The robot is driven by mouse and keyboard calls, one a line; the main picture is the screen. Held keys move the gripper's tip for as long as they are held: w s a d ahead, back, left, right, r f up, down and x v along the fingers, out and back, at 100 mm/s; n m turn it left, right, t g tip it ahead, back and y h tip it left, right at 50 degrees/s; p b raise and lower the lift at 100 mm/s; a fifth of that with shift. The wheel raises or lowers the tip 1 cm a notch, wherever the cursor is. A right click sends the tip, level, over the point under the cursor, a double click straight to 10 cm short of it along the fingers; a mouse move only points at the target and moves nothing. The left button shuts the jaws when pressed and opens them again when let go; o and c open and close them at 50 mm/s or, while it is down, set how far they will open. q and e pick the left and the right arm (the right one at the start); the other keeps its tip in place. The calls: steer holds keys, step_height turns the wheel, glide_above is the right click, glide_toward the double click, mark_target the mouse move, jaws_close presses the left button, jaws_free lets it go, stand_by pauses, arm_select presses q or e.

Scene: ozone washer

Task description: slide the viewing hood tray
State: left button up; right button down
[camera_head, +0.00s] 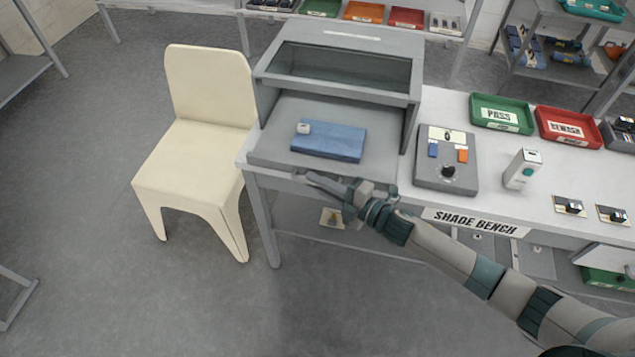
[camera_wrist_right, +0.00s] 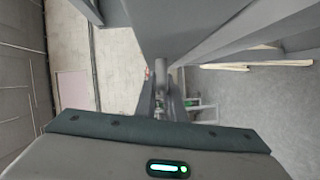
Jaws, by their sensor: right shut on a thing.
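The viewing hood (camera_head: 345,35) is a grey box with a dark glass window, standing at the left end of the bench. Its grey tray (camera_head: 270,150) sticks out at the front, bearing a blue folded piece (camera_head: 335,142) with a small white item (camera_head: 304,128) on it. My right gripper (camera_head: 335,186) is at the tray's front edge, reached from the right, and is shut on the tray's front. Its fingers show end-on around a grey bar in the right wrist view (camera_wrist_right: 162,90); the exact grip is partly hidden. My left gripper is not in view.
A cream chair (camera_head: 200,120) stands close to the bench's left end. Right of the hood are a control box (camera_head: 447,180), a small white device (camera_head: 522,168), a green PASS tray (camera_head: 500,100) and a red tray (camera_head: 570,115). The floor in front is clear.

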mark_target(323, 170)
steer(key=w, duration=0.2)
steer(key=w+d+b, duration=0.1)
steer(key=w, duration=0.1)
steer(key=shift+w+d+f, duration=0.1)
steer(key=shift+w+d, duration=0.1)
steer(key=shift+w, duration=0.05)
steer(key=shift+s, duration=0.1)
steer(key=c, duration=1.8)
jaws_free()
steer(key=shift+c, duration=0.2)
steer(key=shift+d, duration=0.15)
